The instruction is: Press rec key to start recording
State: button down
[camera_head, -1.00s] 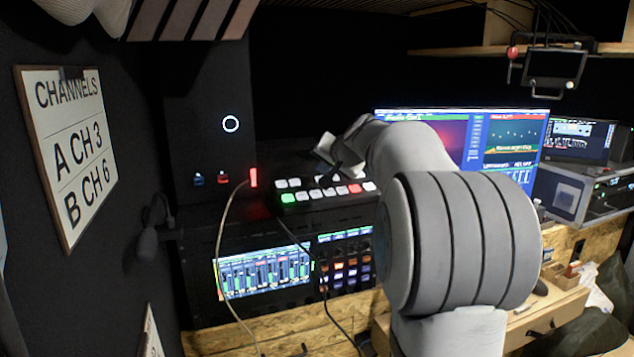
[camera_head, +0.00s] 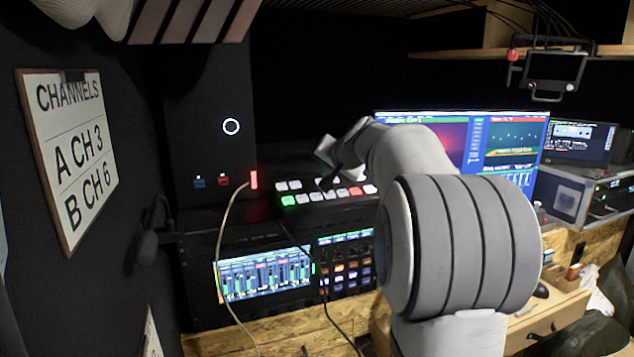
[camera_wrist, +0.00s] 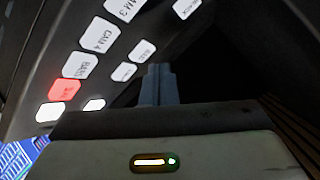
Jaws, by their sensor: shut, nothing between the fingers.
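A dark switcher panel (camera_head: 365,202) carries rows of lit keys on the desk. In the wrist view, a red key (camera_wrist: 65,91) sits between the BARS key (camera_wrist: 79,66) and a white key (camera_wrist: 49,112); its small label is hard to read. The red key also shows in the head view (camera_head: 355,191). My gripper (camera_head: 326,183) is shut and empty at the panel. In the wrist view its fingertips (camera_wrist: 158,72) are right of the red key, near two small white keys (camera_wrist: 124,72). I cannot tell whether the tips touch the panel.
A monitor (camera_head: 510,140) stands behind my arm. A rack with an audio screen (camera_head: 265,276) is below the panel. A pale cable (camera_head: 221,235) and a dark cable hang in front of it. A microphone (camera_head: 148,245) and a channels sign (camera_head: 70,150) are at the left.

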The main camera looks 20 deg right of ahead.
jog(key=shift+f, duration=0.1)
dwell(0.7)
jog(key=shift+w+f+b, duration=0.15)
jog(key=shift+f+b, duration=0.15)
jog(key=shift+b, duration=0.2)
jog(key=shift+f+b, duration=0.4)
jog(key=shift+f, duration=0.05)
dwell(0.4)
dwell(0.4)
jog(key=shift+r+p, duration=0.45)
jog(key=shift+r, duration=0.4)
jog(key=shift+r, duration=0.1)
jog(key=r+p, duration=0.1)
jog(key=s+r+p, duration=0.1)
jog(key=r, duration=0.1)
jog(key=r+p, duration=0.1)
jog(key=shift+s+r, duration=0.25)
jog(key=shift+r, duration=0.05)
dwell(0.6)
